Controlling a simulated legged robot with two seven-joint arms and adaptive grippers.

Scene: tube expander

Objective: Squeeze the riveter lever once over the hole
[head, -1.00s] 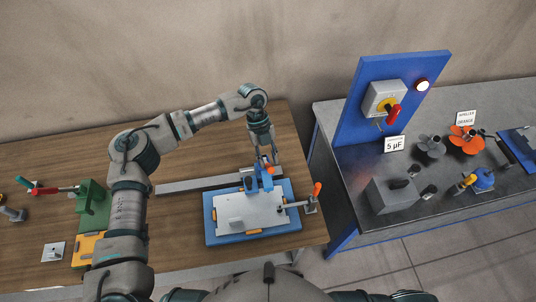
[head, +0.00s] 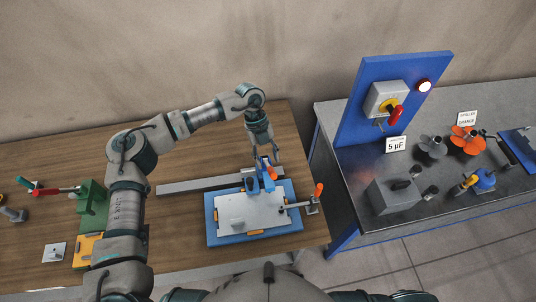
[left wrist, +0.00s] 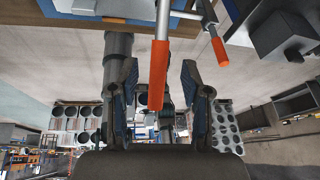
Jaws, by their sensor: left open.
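The blue riveter (head: 252,185) with an orange-red lever (head: 271,174) stands at the back part of a pale plate (head: 240,214) in a blue fixture (head: 213,236). My left gripper (head: 265,157) is just above the riveter, pointing down. In the left wrist view the left gripper (left wrist: 160,82) is open, one finger on each side of the lever's orange-red grip (left wrist: 159,72), with gaps on both sides. The hole under the riveter cannot be made out. My right gripper is not in view.
A toggle clamp with an orange handle (head: 318,190) stands at the fixture's right edge. A grey bar (head: 190,186) lies behind the fixture. A green press (head: 91,205) stands at left. A grey table (head: 430,210) with a blue panel (head: 355,115) is at right.

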